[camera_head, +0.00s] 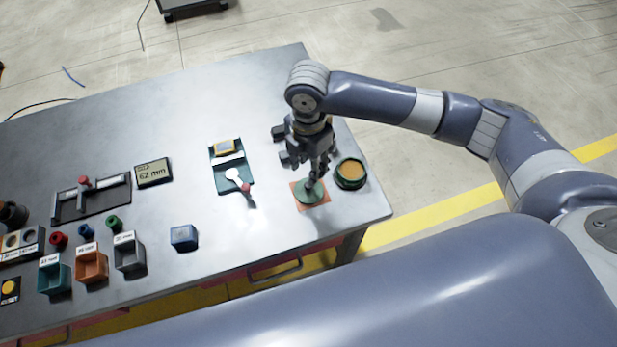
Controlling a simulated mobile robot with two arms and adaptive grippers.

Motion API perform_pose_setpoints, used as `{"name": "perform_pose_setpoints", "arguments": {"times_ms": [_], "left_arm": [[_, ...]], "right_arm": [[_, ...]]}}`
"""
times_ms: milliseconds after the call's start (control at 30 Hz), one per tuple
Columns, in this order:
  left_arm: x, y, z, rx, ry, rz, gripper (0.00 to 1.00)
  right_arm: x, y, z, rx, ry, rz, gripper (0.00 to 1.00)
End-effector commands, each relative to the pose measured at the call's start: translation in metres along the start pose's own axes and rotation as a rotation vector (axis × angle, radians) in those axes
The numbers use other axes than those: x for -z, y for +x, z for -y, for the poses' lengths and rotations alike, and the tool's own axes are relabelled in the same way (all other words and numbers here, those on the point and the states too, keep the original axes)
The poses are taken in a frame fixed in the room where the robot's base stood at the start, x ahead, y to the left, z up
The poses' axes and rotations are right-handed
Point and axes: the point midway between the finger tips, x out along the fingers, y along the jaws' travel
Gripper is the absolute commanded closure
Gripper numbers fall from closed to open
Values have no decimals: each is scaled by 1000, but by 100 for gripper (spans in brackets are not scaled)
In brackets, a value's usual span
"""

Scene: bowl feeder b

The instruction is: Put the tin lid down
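The tin lid (309,197) is a round green disc with a small knob. It sits on or just above an orange square mat (298,187) near the right end of the table. The open tin (350,175), dark green with yellow-brown contents, stands just right of it. My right gripper (315,180) points down with its fingertips at the lid's knob. The fingers look close together around the knob, but their grip is too small to tell for certain. My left gripper is not in view.
A blue box (184,237), small bins (91,265) and a 62 mm display (153,172) stand further left.

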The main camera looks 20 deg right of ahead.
Motion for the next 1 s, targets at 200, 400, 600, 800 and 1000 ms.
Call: {"name": "perform_pose_setpoints", "arguments": {"times_ms": [200,400,600,800,1000], "left_arm": [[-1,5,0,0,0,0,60],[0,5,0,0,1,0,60],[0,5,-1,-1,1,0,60],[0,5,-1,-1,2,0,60],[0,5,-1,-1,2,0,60]], "right_arm": [[0,-22,0,-1,0,0,62],[0,-25,0,1,0,0,62],[0,-24,0,1,0,0,62],[1,-24,0,0,1,-2,62],[30,-11,3,-38,46,-52,62]]}}
